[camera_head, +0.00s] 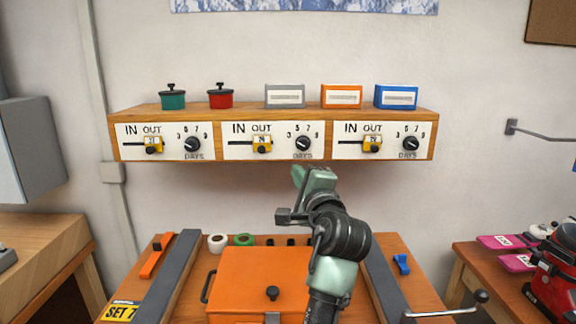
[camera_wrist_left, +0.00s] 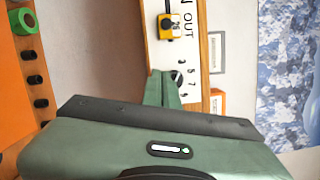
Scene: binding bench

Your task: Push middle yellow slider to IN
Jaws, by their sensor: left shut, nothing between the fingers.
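The middle yellow slider (camera_head: 262,144) sits at the right end of its black slot on the middle white panel (camera_head: 275,153), under the word OUT. It also shows in the left wrist view (camera_wrist_left: 171,27), near the top edge. My left gripper (camera_head: 299,172) is shut and empty. Its green fingertips are just below the shelf front, to the right of the slider and under the middle dial (camera_head: 302,143). In the left wrist view the fingertips (camera_wrist_left: 163,82) overlap part of that dial, apart from the slider. My right gripper is not in view.
Similar panels with yellow sliders flank it, the left slider (camera_head: 154,145) and right slider (camera_head: 372,144) both under OUT. Pots and small boxes stand on the wooden shelf (camera_head: 245,110). Below is a bench with an orange box (camera_head: 245,268).

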